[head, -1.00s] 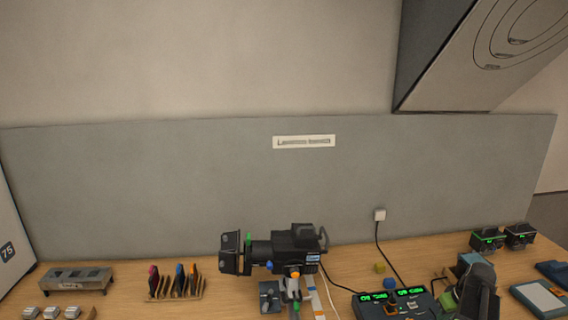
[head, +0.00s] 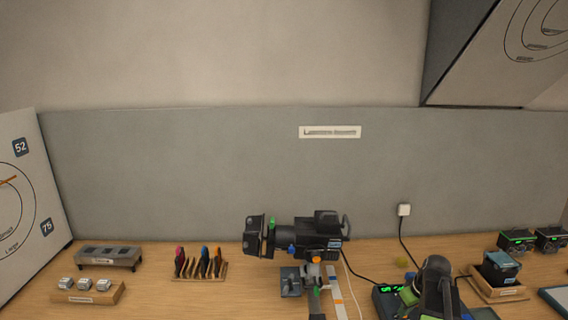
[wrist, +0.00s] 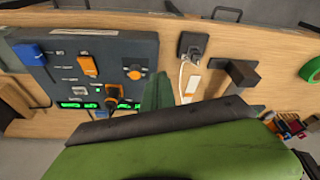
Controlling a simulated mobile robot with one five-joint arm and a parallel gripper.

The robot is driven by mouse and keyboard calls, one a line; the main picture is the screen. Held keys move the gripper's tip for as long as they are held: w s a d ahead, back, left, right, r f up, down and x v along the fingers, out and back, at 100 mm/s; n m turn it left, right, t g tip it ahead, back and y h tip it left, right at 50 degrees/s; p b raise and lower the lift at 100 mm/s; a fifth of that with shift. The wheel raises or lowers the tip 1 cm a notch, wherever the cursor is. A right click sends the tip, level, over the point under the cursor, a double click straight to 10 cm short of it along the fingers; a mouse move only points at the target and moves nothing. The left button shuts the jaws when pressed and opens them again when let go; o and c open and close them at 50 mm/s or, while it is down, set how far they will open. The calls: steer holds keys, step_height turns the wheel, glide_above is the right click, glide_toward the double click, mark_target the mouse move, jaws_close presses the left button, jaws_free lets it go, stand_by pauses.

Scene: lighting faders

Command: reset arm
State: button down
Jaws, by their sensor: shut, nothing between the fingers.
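My arm stands at the lower right of the head view, and its dark links hide much of the control console (head: 385,300) with green displays. In the wrist view the console (wrist: 60,60) shows at the left, with orange knobs, a blue handle and a row of green displays. My gripper (wrist: 157,92) shows as a narrow green finger beside the console's right edge; it is shut and holds nothing. A wide dark and green part of mine fills the bottom of that view. The fingertips are hidden in the head view.
A black stage lamp (head: 312,237) stands mid-bench. A rack of coloured pieces (head: 200,264), a grey stand (head: 108,257) and a wooden block (head: 88,292) lie left. A tray with a dark box (head: 500,272) stands right. Bare wood lies between the rack and the lamp.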

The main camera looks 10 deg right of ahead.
steer(key=w+a+f+n+g+b, duration=0.1)
steer(key=a+f+b, duration=0.2)
steer(key=a, duration=0.9)
steer(key=w+a+f+n+g+b, duration=0.1)
steer(key=a+f+n+b, duration=0.2)
steer(key=a, duration=1)
steer(key=s+a+f+m+g, duration=0.1)
steer(key=s+a+f+m, duration=0.1)
steer(key=s+a+m, duration=0.4)
steer(key=shift+s+f+h+b, duration=0.3)
steer(key=shift+s+b, duration=0.1)
steer(key=shift+s, duration=0.4)
steer(key=c, duration=2.2)
jaws_free()
steer(key=shift+a, duration=0.1)
